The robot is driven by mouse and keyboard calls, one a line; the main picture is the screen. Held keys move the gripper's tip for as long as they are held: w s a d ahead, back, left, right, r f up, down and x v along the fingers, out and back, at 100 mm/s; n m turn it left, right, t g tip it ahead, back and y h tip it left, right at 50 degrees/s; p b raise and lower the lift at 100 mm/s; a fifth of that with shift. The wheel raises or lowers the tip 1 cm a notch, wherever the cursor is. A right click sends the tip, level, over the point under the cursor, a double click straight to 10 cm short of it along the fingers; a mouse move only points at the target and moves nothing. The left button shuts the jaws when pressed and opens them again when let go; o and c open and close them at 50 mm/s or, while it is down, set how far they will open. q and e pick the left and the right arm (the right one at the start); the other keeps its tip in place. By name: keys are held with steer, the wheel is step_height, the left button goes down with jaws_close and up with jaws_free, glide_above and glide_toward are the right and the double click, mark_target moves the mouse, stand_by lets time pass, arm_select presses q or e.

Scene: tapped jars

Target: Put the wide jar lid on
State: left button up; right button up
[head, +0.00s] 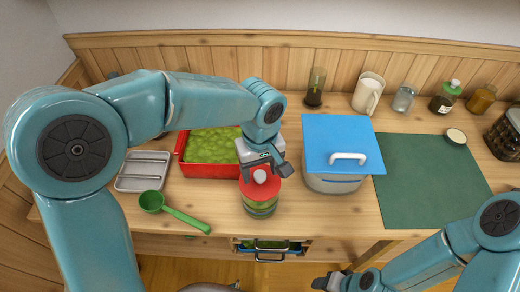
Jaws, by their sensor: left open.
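The wide glass jar (261,209), with green contents, stands near the front of the table. A red lid (262,188) with a pale round knob (260,175) is over its mouth and looks level. I cannot tell whether it sits fully down. My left gripper (264,169) is open, right at the knob, with its fingers to either side of it in this view. The gripper hides the lid's back edge. My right gripper (326,282) is low at the bottom edge, away from the jar, and its jaws are unclear.
Left of the jar are a red tray (212,172) of green stuff, a grey divided tray (144,171) and a green ladle (170,209). Several jars line the back.

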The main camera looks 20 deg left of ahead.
arm_select(q)
step_height(320, 180, up, 15)
steer(key=shift+r+p, duration=0.2)
steer(key=shift+p, duration=0.2)
steer(key=shift+s, duration=0.15)
stand_by(0.9)
